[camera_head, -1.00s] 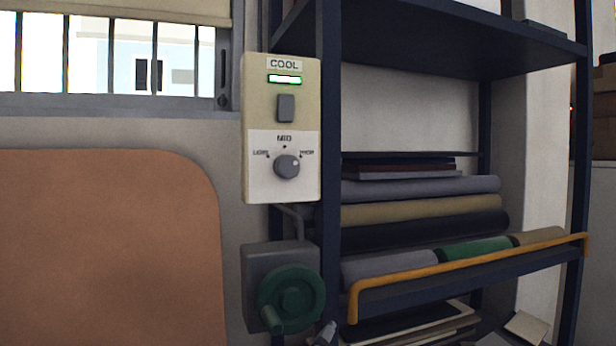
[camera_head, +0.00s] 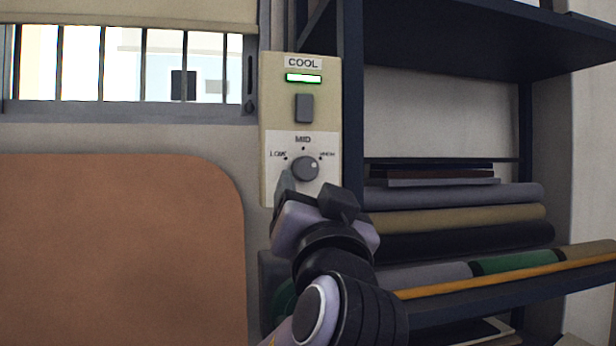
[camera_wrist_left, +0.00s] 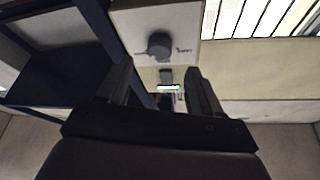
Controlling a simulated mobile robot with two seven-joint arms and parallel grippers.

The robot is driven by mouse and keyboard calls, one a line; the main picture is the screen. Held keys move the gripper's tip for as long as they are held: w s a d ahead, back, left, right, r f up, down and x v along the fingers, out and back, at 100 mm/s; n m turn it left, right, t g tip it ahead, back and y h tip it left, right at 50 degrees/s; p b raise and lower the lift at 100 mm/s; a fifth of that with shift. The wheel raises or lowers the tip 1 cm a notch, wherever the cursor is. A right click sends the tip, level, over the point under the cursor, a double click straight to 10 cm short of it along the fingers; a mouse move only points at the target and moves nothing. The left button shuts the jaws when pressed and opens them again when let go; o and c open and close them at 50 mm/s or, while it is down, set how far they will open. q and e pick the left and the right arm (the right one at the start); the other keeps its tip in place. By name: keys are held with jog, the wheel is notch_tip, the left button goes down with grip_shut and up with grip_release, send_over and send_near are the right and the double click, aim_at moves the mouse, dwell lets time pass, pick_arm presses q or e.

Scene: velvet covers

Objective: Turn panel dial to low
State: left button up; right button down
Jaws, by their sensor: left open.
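The cream control panel (camera_head: 271,120) hangs on the wall beside the shelf. Its round grey dial (camera_head: 305,168) has LOW at left, MID above and a blurred label at right. A small pale mark on the dial sits at its upper right, towards that right label. My left gripper (camera_head: 312,193) is open just below the dial, one finger at its lower left, the other at its lower right. In the left wrist view the dial (camera_wrist_left: 160,45) shows beyond the gap between the open fingers (camera_wrist_left: 158,75), with nothing held. My right gripper is out of view.
Above the dial are a grey switch (camera_head: 304,108), a lit green-white display (camera_head: 303,78) and a COOL label. A dark shelf post (camera_head: 351,100) stands close at right, with rolled fabrics (camera_head: 460,218) and an orange rail (camera_head: 500,276). A brown board (camera_head: 120,250) is at left.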

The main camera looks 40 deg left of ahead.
aim_at(307, 173)
pick_arm(q)
jog(key=p+x, duration=0.1)
jog(key=x, duration=0.4)
jog(key=shift+r, duration=0.2)
jog(key=shift+w+a+r+p, duration=0.15)
jog(key=shift+w+a+p, duration=0.25)
jog(key=shift+w+a, duration=0.05)
jog(key=c, duration=1.1)
jog(key=shift+o, duration=0.2)
